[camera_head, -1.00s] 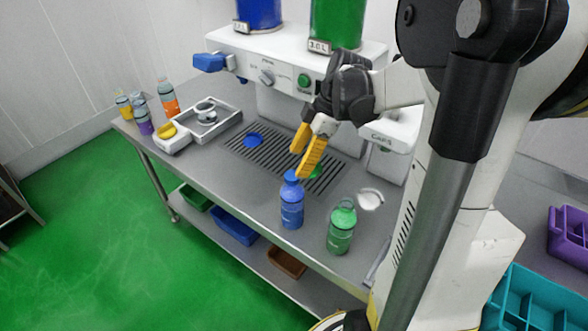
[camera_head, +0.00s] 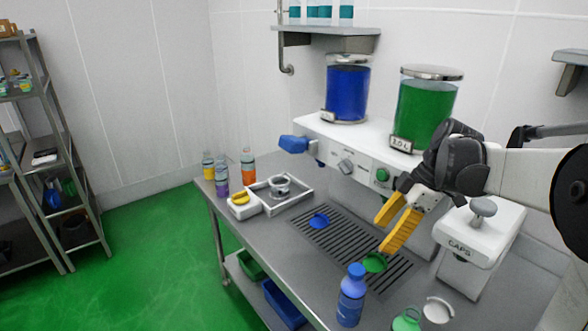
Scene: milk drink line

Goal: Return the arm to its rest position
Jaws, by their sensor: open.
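My gripper (camera_head: 388,232) has yellow fingers, spread apart and empty. In the picture it hangs over the drip grate of the steel table (camera_head: 225,214), in front of the dispenser (camera_head: 345,150). My arm comes in from the right edge. A blue bottle with a blue cap (camera_head: 351,298) stands at the table's front, below the fingers in the picture. A green bottle (camera_head: 407,320) is cut off by the bottom edge. A green disc (camera_head: 374,262) shows on the grate just under the fingertips, and a blue disc (camera_head: 319,220) lies further left.
A blue tank (camera_head: 347,90) and a green tank (camera_head: 424,112) top the dispenser. A caps unit (camera_head: 478,245) stands at right. Small bottles (camera_head: 221,176) and a tray (camera_head: 292,203) are at the table's left end. A shelf rack (camera_head: 60,150) stands far left, with open green floor between.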

